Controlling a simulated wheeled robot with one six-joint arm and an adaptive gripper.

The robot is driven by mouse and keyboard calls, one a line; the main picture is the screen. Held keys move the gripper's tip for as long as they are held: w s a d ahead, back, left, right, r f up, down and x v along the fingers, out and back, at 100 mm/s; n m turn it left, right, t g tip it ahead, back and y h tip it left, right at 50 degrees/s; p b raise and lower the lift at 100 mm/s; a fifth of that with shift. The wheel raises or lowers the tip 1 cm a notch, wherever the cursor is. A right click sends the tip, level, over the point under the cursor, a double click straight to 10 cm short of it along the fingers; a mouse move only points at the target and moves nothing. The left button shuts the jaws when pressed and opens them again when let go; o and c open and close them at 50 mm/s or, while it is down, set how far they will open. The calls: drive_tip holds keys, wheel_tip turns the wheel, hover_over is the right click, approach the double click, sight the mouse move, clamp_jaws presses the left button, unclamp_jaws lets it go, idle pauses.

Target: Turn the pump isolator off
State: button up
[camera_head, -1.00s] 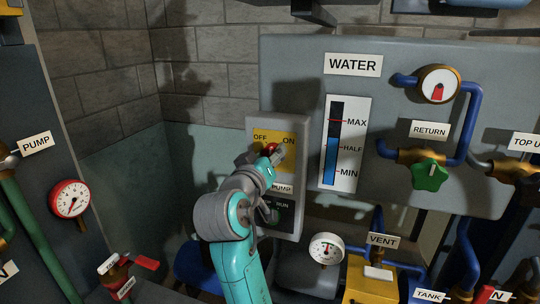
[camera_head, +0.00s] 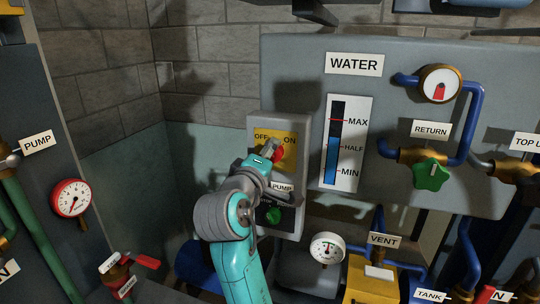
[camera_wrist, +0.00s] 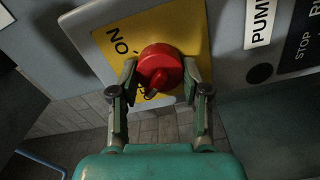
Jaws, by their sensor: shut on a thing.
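The pump isolator is a red rotary knob on a yellow plate (camera_head: 262,134) marked OFF on the left and ON on the right, above a PUMP label (camera_head: 282,187). In the wrist view the red knob (camera_wrist: 160,66) sits between the two fingers of my gripper (camera_wrist: 160,76), which is shut on it. The yellow plate (camera_wrist: 190,32) shows the ON lettering turned over at the left; the OFF lettering is mostly hidden behind the knob and finger. In the head view my gripper (camera_head: 268,153) covers much of the knob, so its pointing direction is unclear.
A green button (camera_head: 273,214) lies below the PUMP label, close to my wrist. To the right are a level gauge (camera_head: 345,150), a green RETURN valve (camera_head: 430,175) and a VENT gauge (camera_head: 327,248). A red-handled valve (camera_head: 146,262) stands at lower left.

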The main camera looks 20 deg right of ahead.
drive_tip(key=shift+n, duration=0.5)
drive_tip(key=o, duration=1.1)
drive_tip(key=shift+o, duration=0.2)
drive_tip(key=v, duration=1.2)
drive_tip(key=shift+f, duration=0.1)
